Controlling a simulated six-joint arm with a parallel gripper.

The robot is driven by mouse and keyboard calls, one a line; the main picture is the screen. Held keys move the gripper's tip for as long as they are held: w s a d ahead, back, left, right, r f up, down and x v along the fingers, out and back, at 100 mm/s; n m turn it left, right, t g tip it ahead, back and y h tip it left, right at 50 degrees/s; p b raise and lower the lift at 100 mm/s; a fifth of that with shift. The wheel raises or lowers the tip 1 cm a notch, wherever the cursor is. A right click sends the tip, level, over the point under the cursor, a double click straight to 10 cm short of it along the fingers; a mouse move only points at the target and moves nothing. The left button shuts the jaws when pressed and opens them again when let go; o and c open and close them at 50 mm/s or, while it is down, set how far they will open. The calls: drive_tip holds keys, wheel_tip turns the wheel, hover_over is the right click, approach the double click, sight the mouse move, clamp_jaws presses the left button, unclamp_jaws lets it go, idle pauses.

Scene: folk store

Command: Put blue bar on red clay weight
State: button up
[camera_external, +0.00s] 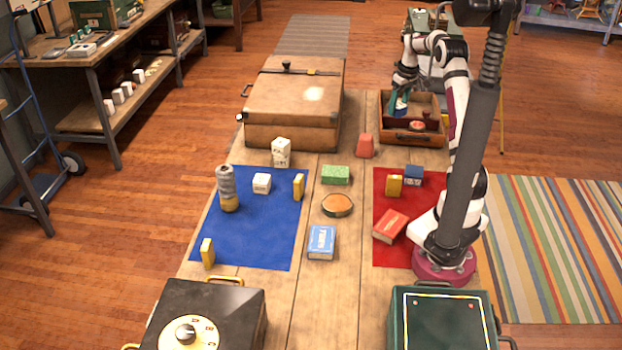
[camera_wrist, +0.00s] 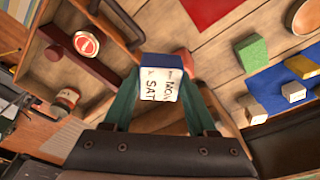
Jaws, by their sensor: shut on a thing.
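My gripper (camera_wrist: 157,85) is shut on a blue-and-white block (camera_wrist: 160,84). Its pale face reads MON and SAT, and its far edge is blue. In the external view my gripper (camera_external: 401,108) is at the back right, above the left part of the wooden tray, with a bit of blue between its fingers. The red clay weight (camera_external: 365,145) stands on the bare table in front of and left of the tray. In the wrist view the weight (camera_wrist: 184,62) shows just beyond the held block, partly hidden by it. I cannot tell the gap between them.
The wooden tray (camera_external: 384,138) holds a round red-and-white tin (camera_external: 417,126). A green block (camera_external: 335,174) and a round wooden disc (camera_external: 338,205) lie mid-table. Another blue block (camera_external: 413,172) sits on the red mat (camera_external: 388,257). A large case (camera_external: 290,125) fills the back left.

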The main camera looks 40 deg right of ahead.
hover_over(365, 135)
drive_tip(key=s, duration=0.1)
wheel_tip(365, 135, down, 6)
drive_tip(key=shift+s+d+r, duration=0.1)
drive_tip(key=shift+d+r, duration=0.05)
drive_tip(key=shift+r, duration=0.1)
drive_tip(key=shift+w+a+f, duration=0.1)
drive_tip(key=shift+w+f, duration=0.05)
drive_tip(key=shift+f, duration=0.95)
drive_tip(key=shift+w+a+f, duration=0.1)
drive_tip(key=shift+f, duration=0.95)
drive_tip(key=shift+f, duration=0.1)
drive_tip(key=o, duration=1.3)
drive_tip(key=shift+o, duration=0.2)
